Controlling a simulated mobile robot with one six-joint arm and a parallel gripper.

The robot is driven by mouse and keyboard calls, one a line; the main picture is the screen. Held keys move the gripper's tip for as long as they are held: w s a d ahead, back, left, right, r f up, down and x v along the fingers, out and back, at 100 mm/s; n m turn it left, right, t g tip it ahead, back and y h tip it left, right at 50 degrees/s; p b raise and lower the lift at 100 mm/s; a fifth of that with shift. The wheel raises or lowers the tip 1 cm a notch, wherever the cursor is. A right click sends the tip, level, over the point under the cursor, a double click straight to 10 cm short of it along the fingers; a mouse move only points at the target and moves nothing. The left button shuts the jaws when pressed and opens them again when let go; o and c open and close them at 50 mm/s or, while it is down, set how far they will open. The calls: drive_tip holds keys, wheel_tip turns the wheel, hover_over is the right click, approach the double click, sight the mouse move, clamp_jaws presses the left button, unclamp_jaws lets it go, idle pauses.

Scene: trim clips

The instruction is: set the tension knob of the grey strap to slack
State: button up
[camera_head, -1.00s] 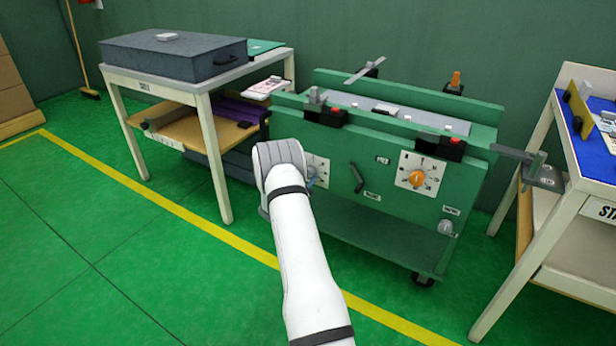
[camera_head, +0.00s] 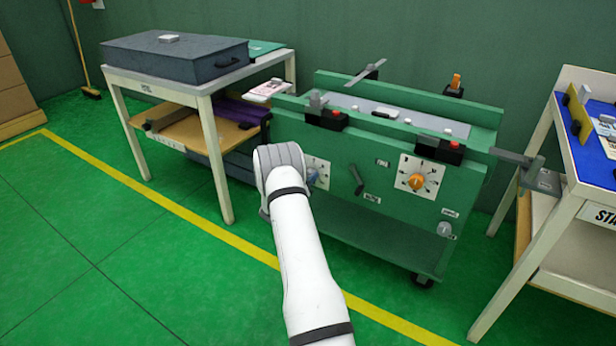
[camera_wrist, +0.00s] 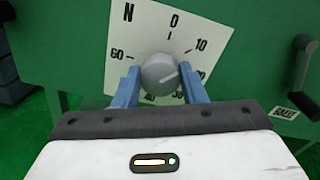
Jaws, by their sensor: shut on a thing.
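In the wrist view a round grey knob (camera_wrist: 160,73) sits on a white dial plate (camera_wrist: 203,37) with N, 0, 10 and 60 readable.
The green cart also carries an orange knob (camera_head: 416,181) on a second dial, a black lever (camera_head: 356,179) and a small grey knob (camera_head: 444,230). A table with a grey case (camera_head: 175,58) stands left, a blue-topped table (camera_head: 585,150) right. The floor in front is clear.

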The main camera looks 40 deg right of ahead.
drive_tip(key=shift+a+f+n+p, duration=0.1)
drive_tip(key=shift+n+p, duration=0.35)
drive_tip(key=shift+n, duration=1.65)
drive_tip(key=shift+a+f+n+p, duration=0.1)
drive_tip(key=shift+n+p, duration=0.35)
drive_tip(key=shift+n, duration=1.65)
drive_tip(key=o, duration=1)
drive_tip(key=shift+d+r, duration=0.1)
drive_tip(key=p+v, duration=0.2)
drive_tip(key=v, duration=0.6)
drive_tip(key=shift+r, duration=0.1)
